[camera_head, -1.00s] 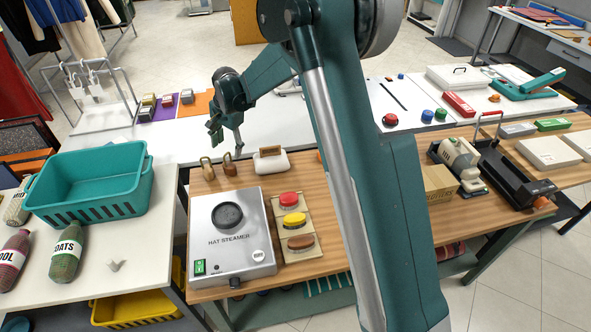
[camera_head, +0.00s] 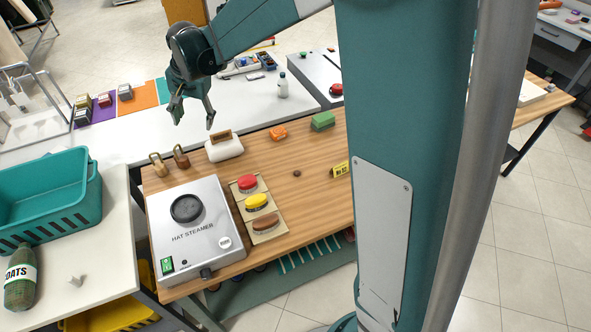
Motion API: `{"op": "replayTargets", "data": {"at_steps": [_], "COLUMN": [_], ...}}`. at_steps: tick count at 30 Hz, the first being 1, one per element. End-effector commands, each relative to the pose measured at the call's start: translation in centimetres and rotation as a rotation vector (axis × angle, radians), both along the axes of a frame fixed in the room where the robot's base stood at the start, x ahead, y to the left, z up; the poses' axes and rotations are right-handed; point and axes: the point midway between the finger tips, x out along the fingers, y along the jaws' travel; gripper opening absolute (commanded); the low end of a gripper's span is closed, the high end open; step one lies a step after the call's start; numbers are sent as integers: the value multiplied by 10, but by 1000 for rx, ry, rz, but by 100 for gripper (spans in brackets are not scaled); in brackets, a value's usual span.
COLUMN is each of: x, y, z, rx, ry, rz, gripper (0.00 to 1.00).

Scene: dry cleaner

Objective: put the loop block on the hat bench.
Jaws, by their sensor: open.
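The wooden hat bench (camera_head: 300,205) carries a white hat steamer (camera_head: 200,255) at its left side. Two small padlock-shaped blocks with loops on top, one tan (camera_head: 159,169) and one dark brown (camera_head: 182,160), stand upright near its back left corner. I cannot tell which thing is the loop block. My gripper (camera_head: 193,124) hangs fingers down, open and empty. In the picture it is above and behind these two blocks, apart from them, close to where the bench meets the white table (camera_head: 130,140).
A white block with a brown handle (camera_head: 224,150) stands right of the padlock shapes. Red, yellow and brown pads (camera_head: 257,202) lie beside the steamer. Orange (camera_head: 278,133) and green (camera_head: 322,121) items stand farther back. A teal basket (camera_head: 50,200) is at left. My arm hides the right side.

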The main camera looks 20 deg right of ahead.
Motion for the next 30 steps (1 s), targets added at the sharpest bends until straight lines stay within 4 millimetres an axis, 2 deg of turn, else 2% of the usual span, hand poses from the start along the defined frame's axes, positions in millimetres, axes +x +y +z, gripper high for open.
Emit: {"op": "replayTargets", "data": {"at_steps": [3,12,21,30], "x": [-19,-68,-119,-173], "y": [-14,-45,-74,-100], "z": [17,51,76,92], "rx": [-11,-41,-77,-120], "ry": [-23,-79,-135,-188], "rz": [25,93,162,230], "gripper": [56,56,56,56]}}
